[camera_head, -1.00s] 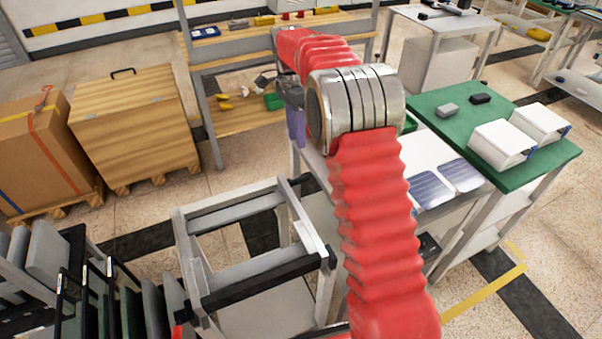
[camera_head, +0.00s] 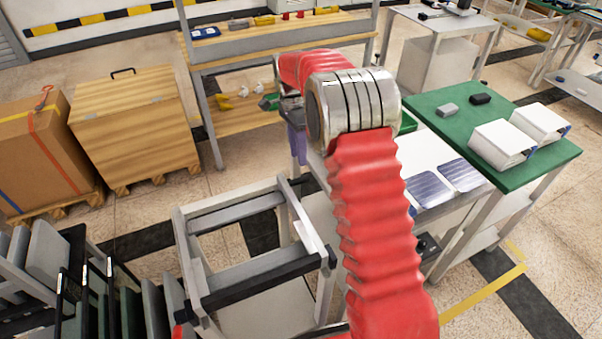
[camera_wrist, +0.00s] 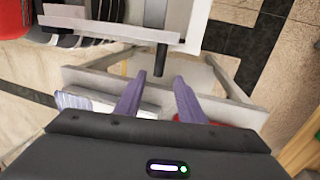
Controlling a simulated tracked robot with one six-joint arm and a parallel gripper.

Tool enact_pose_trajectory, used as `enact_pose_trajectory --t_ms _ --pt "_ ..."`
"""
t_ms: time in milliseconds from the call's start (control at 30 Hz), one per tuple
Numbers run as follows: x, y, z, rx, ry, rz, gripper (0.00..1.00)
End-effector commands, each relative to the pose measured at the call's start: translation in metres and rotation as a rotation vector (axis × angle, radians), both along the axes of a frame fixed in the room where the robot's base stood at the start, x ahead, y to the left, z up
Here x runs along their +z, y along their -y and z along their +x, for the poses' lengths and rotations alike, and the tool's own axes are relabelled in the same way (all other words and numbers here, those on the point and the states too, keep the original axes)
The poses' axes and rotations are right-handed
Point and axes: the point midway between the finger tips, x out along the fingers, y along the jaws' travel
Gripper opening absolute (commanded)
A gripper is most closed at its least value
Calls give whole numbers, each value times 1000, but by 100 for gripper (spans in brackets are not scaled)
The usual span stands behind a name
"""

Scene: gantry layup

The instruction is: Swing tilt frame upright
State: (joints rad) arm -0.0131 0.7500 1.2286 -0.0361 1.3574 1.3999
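The tilt frame (camera_head: 235,273), a grey open frame with a black front bar, stands low in the middle of the head view. Pale bars that look like parts of it fill the upper wrist view (camera_wrist: 110,24). A short black rod (camera_wrist: 160,58) hangs off one bar there, just beyond the gap between my fingertips. My gripper (camera_wrist: 159,84) is open, its two purple fingers apart with nothing between them. In the head view my gripper (camera_head: 297,140) points down behind the frame, partly hidden by my red arm. I cannot tell whether it touches anything.
A white-topped table (camera_head: 440,165) with blue panels stands right of my arm, beside a green-topped bench (camera_head: 550,160). A rack of dark panels (camera_head: 110,300) is close at left. A wooden crate (camera_head: 135,135) and a shelf (camera_head: 245,122) stand behind. Floor is open between crate and frame.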

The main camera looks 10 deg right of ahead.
Motion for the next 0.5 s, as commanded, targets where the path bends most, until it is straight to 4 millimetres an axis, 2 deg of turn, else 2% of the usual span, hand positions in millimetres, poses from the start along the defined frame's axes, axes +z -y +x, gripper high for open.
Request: enact_pose_trajectory --t_ms 300,500 --pt "-49 2 -10 0 -2 0 36" --pt "-73 3 -14 0 -1 0 36"
